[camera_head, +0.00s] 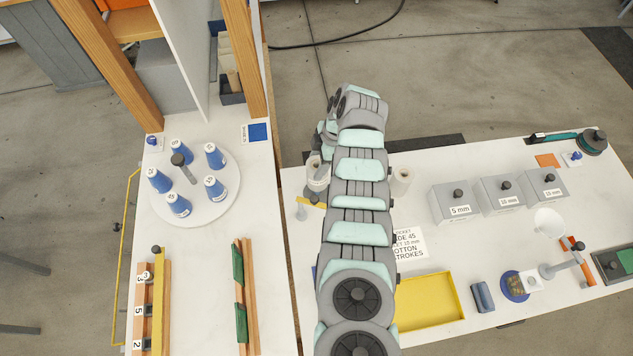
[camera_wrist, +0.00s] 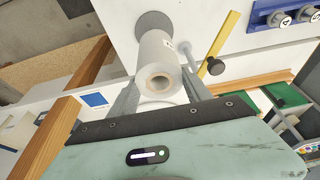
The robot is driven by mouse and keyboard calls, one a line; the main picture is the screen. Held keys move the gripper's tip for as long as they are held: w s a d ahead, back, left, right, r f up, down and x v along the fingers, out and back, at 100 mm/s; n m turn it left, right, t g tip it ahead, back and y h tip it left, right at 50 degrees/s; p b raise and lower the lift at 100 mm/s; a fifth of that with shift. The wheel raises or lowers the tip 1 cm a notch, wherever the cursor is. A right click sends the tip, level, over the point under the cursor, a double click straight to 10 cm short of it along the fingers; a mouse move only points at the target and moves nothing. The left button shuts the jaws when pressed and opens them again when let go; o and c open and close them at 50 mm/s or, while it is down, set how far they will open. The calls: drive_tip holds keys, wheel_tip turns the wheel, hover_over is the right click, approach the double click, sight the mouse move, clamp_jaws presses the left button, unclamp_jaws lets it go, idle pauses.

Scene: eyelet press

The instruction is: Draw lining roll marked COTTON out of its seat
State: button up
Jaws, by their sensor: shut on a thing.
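A white lining roll (camera_wrist: 155,55) with a hollow core stands between the two fingers of my gripper (camera_wrist: 160,90) in the wrist view. My gripper is shut on this roll near its open end. The roll's far end meets a round grey seat (camera_wrist: 153,24); I cannot tell whether it is in the seat or just above it. A small label on the roll's side is too small to read. In the head view the held roll (camera_head: 314,167) is partly hidden by my arm. Another white roll (camera_head: 401,180) stands right of my arm.
Grey boxes (camera_head: 456,200) with millimetre labels stand to the right. A wooden post (camera_wrist: 65,115) rises close left of my gripper in the wrist view.

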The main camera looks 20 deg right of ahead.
wheel_tip(320, 180, up, 7)
drive_tip(key=p, duration=0.1)
drive_tip(key=shift+f+p, duration=0.2)
drive_tip(key=shift+p, duration=0.15)
idle(0.9)
idle(0.3)
